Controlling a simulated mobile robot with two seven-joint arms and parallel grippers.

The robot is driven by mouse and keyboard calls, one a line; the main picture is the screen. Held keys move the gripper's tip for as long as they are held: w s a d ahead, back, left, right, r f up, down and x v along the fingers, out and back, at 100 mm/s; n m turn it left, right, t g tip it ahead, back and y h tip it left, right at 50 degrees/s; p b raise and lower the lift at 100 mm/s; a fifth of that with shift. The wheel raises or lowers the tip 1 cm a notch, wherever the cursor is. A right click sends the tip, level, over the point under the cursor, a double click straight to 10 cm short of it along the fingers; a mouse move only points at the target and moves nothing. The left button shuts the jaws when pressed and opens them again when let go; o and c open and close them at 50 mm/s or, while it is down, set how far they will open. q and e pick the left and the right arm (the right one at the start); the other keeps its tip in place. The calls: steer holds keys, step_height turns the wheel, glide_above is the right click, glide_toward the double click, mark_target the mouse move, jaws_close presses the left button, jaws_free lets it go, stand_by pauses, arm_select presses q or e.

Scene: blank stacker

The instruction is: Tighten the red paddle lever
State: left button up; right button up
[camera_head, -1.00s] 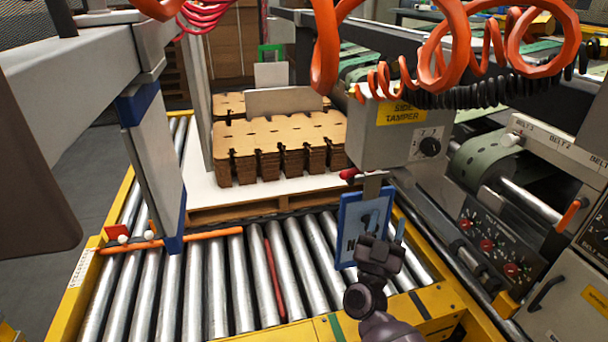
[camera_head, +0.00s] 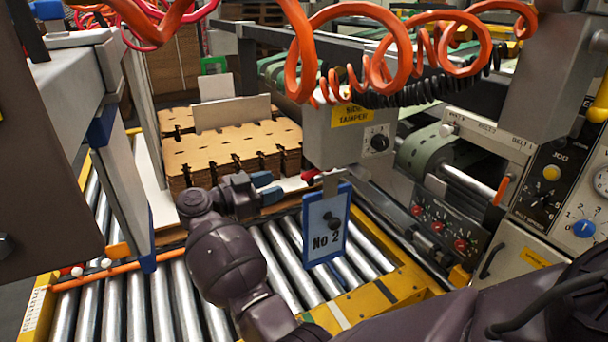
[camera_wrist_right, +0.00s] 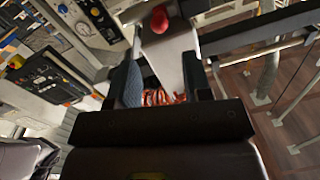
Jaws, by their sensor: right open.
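The red paddle lever (camera_head: 310,174) is small in the head view. It sits at the lower left edge of the grey side tamper box (camera_head: 350,135), just above a hanging blue-framed "No 2" sign (camera_head: 327,226). My right gripper (camera_head: 268,187) is left of the lever, its blue fingers pointing right toward it, open and apart from it. In the right wrist view, a rounded red end (camera_wrist_right: 160,19), apparently the lever, shows beyond the open fingers (camera_wrist_right: 160,85), near a pale metal part. My left gripper is not in view.
Stacked brown cardboard blanks (camera_head: 225,150) stand behind my right gripper. Orange coiled hoses (camera_head: 390,50) hang above the tamper box. Steel rollers (camera_head: 185,300) lie below. A control panel with red knobs (camera_head: 440,225) and a green belt roller (camera_head: 430,150) stand to the right.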

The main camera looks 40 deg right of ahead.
mark_target(304, 174)
steer(key=d, duration=0.3)
steer(key=s+d, duration=0.1)
steer(key=d, duration=0.2)
steer(key=d+b, duration=0.1)
steer(key=d, duration=0.2)
steer(key=shift+s+f, duration=0.15)
steer(key=shift+s, duration=0.1)
steer(key=shift+s+d, duration=0.1)
steer(key=shift+d, duration=0.65)
jaws_close()
